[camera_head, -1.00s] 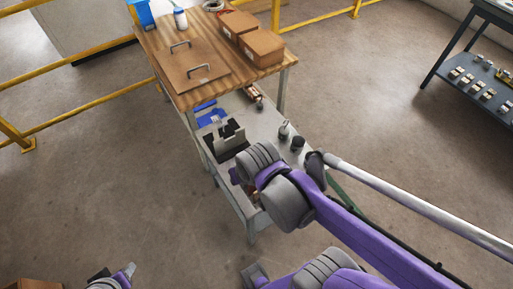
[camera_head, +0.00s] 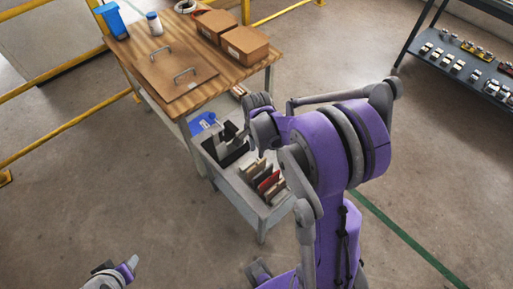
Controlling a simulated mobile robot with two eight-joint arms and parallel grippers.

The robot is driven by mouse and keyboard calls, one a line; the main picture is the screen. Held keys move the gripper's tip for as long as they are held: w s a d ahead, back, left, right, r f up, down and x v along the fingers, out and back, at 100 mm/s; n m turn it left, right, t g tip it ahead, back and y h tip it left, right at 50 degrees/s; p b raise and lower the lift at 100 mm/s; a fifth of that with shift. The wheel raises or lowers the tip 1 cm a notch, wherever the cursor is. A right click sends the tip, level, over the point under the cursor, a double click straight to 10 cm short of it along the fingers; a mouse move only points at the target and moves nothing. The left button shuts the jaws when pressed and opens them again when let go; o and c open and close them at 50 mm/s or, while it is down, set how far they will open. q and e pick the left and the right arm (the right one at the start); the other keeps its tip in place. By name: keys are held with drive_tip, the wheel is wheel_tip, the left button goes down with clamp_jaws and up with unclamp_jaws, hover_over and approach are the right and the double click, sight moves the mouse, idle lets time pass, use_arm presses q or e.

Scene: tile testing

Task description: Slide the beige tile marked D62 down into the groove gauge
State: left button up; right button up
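My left gripper (camera_head: 128,268) is low at the bottom left, away from the bench.
The bench's wooden top (camera_head: 207,92) overhangs the shelf and carries a board with two handles (camera_head: 166,77), cardboard boxes (camera_head: 243,45), a blue container (camera_head: 112,20) and a white bottle (camera_head: 154,23). A dark rack (camera_head: 437,52) stands at right. Open floor surrounds the bench.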

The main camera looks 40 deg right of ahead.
drive_tip(key=b, duration=0.3)
hover_over(257, 164)
wheel_tip(257, 164, down, 6)
drive_tip(key=shift+a+r, duration=0.1)
wheel_tip(257, 164, down, 5)
drive_tip(key=b, duration=0.4)
drive_tip(key=shift+f, duration=0.2)
clamp_jaws()
idle(0.4)
drive_tip(key=shift+r, duration=0.15)
idle(0.7)
wheel_tip(257, 164, up, 11)
drive_tip(key=p, duration=0.6)
idle(0.9)
